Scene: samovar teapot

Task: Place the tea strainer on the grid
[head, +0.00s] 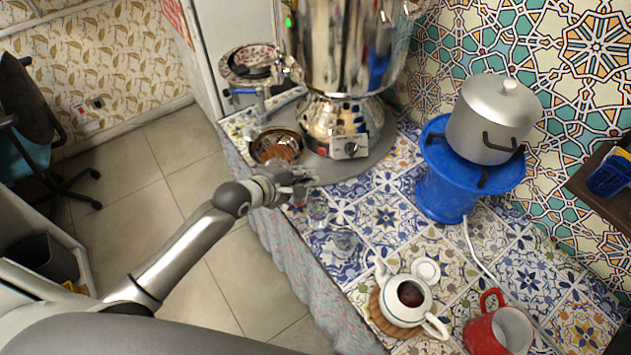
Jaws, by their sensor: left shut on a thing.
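My left gripper (292,184) is over the counter's left edge, just in front of the samovar's base. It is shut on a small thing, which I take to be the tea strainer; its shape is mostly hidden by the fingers. A round, dark-rimmed drip bowl (258,146) sits just behind the gripper, under the samovar tap. A brownish patch shows inside it, probably the grid, but its detail is too small to tell. My right gripper is not in view.
The tall shiny samovar (345,50) stands behind the gripper. Small clear glasses (343,243) stand in front of it on the tiles. A white teapot (418,288), a red mug (497,333) and a blue stand (440,195) with a metal pot (490,120) are to the right.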

